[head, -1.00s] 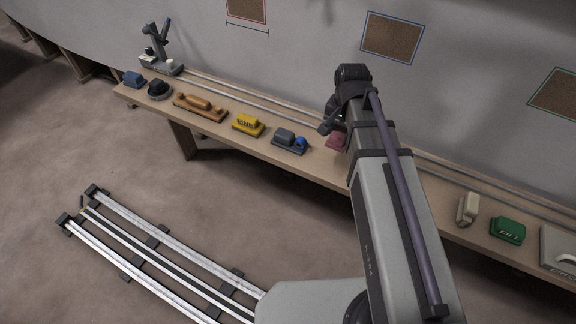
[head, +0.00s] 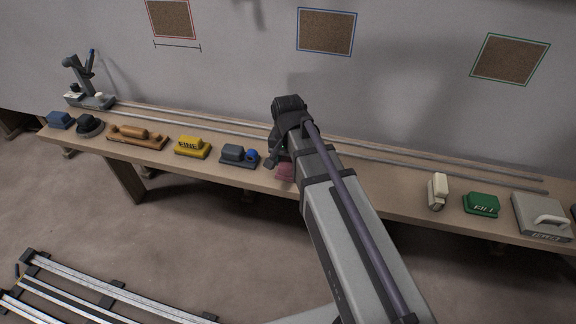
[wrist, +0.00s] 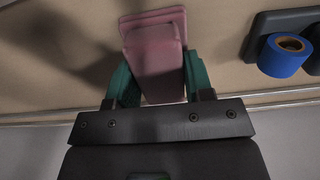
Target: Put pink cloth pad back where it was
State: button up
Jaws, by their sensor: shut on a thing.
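The pink cloth pad (wrist: 155,58) is a block on a wider pink base, seen in the wrist view between the green fingers of my gripper (wrist: 153,85). My gripper is shut on its sides. In the head view, the pad (head: 285,173) shows partly at the bench's front edge, right of the dark grey block. My arm hides the rest of it and most of my gripper (head: 278,160). I cannot tell whether the pad touches the bench (head: 345,198).
Left of the pad are a dark grey block with blue tape roll (head: 240,155), a yellow block (head: 192,147) and an orange-brown tool (head: 137,136). Right are a cream item (head: 438,190), a green block (head: 481,204) and a grey case (head: 541,215). Metal rails run along the bench's back.

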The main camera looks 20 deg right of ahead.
aim_at(288, 159)
jog(key=o, duration=0.9)
notch_tip(288, 159, up, 12)
jog(key=r+p, duration=0.1)
jog(key=p, duration=1.1)
jog(key=s+n, duration=0.6)
jog(key=s, duration=0.4)
jog(key=r+p, duration=1)
jog(key=p, duration=0.1)
jog(key=r+p, duration=0.5)
jog(key=shift+w+r, duration=0.25)
